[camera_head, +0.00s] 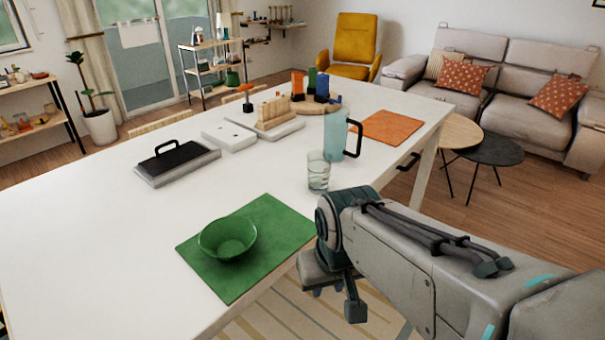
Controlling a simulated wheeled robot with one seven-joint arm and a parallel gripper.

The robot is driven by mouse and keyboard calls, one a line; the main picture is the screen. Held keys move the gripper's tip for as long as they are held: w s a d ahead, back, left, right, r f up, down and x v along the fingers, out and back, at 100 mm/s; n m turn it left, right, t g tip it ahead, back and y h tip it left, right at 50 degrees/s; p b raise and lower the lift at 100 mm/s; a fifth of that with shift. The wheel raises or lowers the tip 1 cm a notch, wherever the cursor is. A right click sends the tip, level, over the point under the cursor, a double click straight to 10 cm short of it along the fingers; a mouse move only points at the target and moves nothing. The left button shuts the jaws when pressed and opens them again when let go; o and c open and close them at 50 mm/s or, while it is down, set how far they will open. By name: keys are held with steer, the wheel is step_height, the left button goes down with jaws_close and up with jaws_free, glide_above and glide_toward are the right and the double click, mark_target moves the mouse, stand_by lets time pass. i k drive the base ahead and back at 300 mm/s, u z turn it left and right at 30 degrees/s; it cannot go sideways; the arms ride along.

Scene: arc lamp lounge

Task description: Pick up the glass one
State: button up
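A clear glass tumbler (318,173) stands upright on the white table (110,240), close to its right edge. A translucent pale blue pitcher (335,135) with a black handle stands just behind it. A green bowl (228,238), which looks slightly see-through, sits on a green mat (270,225) near the front edge. My gripper (336,298) hangs low at the right end of the green mat, off the table's edge, in front of the tumbler and apart from it. Its fingers are partly hidden by my arm, so their opening is unclear. I see nothing held.
A black-topped tray with a handle (178,160), a white box (229,136) and a wooden rack (272,110) stand farther back. Orange, green and blue items (313,85) stand behind them. An orange mat (388,127) lies bare at right. The table's left front is clear.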

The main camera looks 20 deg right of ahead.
mark_target(319, 173)
steer(key=z, duration=1.55)
steer(key=i, duration=2.1)
steer(key=u, duration=3.3)
